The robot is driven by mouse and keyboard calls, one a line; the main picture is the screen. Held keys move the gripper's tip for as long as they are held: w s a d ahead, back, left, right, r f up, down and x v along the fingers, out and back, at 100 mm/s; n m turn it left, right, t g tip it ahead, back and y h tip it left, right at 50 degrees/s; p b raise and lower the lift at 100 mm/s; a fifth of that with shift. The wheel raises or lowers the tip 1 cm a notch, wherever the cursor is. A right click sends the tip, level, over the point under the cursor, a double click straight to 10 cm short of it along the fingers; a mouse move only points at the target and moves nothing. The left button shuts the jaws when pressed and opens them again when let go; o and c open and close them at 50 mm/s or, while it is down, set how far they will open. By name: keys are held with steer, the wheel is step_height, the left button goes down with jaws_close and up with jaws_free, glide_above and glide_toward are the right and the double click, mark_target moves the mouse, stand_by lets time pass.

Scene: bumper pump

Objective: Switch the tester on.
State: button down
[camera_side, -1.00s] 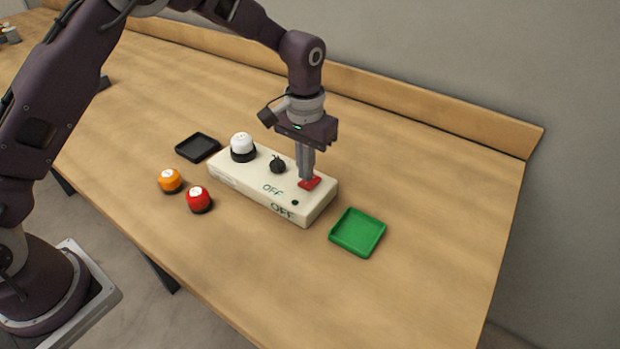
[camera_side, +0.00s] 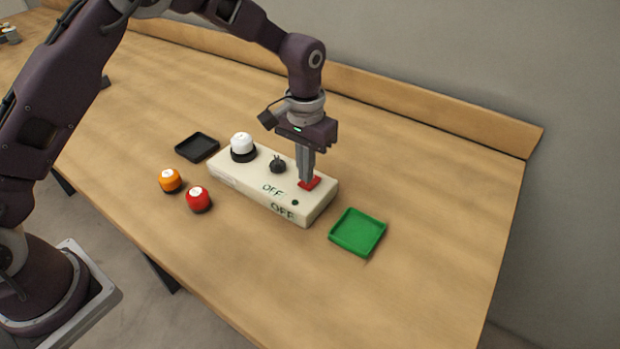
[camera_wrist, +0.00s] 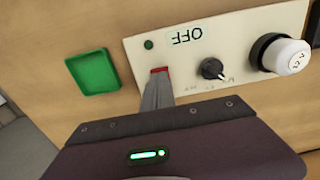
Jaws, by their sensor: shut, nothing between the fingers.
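The tester (camera_side: 240,180) is a cream box on the table, with "OFF" lettering on its top and front side. A red switch (camera_side: 314,182) sits at the right end of its top, beside a small dark round lamp (camera_side: 295,203). My gripper (camera_side: 305,184) is shut and empty, pointing down with its fingertips at the red switch; I cannot tell whether they press it. In the wrist view the fingertips (camera_wrist: 159,72) cover most of the switch. A black knob (camera_side: 278,165) and a white-capped bumper (camera_side: 242,147) on a black base stand further left on the tester.
A green tray (camera_side: 334,240) lies right of the tester. A black tray (camera_side: 180,151) lies behind its left end. An orange bumper (camera_side: 170,181) and a red bumper (camera_side: 198,200) stand in front at the left. The table's right side is clear.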

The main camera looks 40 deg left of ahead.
steer(key=shift+f, duration=0.7)
stand_by(0.3)
steer(key=shift+r, duration=3.5)
steer(key=shift+r, duration=0.1)
steer(key=s+a+r+t, duration=0.1)
steer(key=s+a+r, duration=0.2)
steer(key=s+r, duration=0.35)
steer(key=s+a+r+t, duration=0.25)
steer(key=s+r, duration=0.25)
steer(key=r, duration=0.3)
steer(key=s+a+t, duration=0.1)
steer(key=s+a, duration=0.1)
steer(key=s, duration=0.7)
steer(key=s+a+t, duration=0.1)
steer(key=s, duration=0.9)
steer(key=shift+a+f, duration=0.15)
steer(key=shift+a, duration=0.2)
